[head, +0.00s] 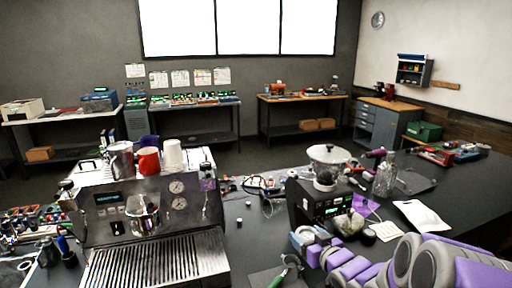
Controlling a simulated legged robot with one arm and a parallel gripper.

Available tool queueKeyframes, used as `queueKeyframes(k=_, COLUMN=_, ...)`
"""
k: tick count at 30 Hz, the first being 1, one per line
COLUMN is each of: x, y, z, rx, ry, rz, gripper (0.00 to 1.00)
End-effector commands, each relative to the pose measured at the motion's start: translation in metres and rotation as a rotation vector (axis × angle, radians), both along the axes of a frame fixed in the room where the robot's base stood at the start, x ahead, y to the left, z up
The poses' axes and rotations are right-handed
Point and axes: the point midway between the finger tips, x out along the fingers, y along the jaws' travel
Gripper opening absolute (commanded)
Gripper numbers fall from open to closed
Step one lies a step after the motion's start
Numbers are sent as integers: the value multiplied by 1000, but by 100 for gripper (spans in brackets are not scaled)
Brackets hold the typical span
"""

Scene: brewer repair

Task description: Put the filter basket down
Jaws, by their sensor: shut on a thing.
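My arm reaches in from the lower right, and my gripper (308,246) is at its left end, low over the dark counter in front of the grinder. It is shut on a small silvery thing (301,237), which looks like the filter basket; its outline is small and partly hidden by the gripper. I cannot tell whether it touches the counter. A green-handled tool (287,270), perhaps a portafilter, lies on a dark mat (262,277) just left of and nearer than the gripper.
The espresso machine (150,228) stands at left with cups on top. The grinder (320,204) stands just behind my gripper. Cables and small parts (262,184) lie behind. A bare strip of counter (250,243) is left of the gripper.

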Motion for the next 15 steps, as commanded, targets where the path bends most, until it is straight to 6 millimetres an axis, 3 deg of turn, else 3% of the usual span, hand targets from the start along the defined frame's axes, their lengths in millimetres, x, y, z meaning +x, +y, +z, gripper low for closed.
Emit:
queueKeyframes(k=1, x=0, y=4, z=14, rx=2, ry=-9, rz=-12, gripper=46)
queueKeyframes(k=8, x=-2, y=12, z=37, rx=-1, ry=-4, rz=-53, gripper=46)
queueKeyframes(k=12, x=-1, y=10, z=33, rx=-1, ry=2, rz=-54, gripper=46)
queueKeyframes(k=15, x=1, y=3, z=17, rx=-1, ry=7, rz=-38, gripper=46)
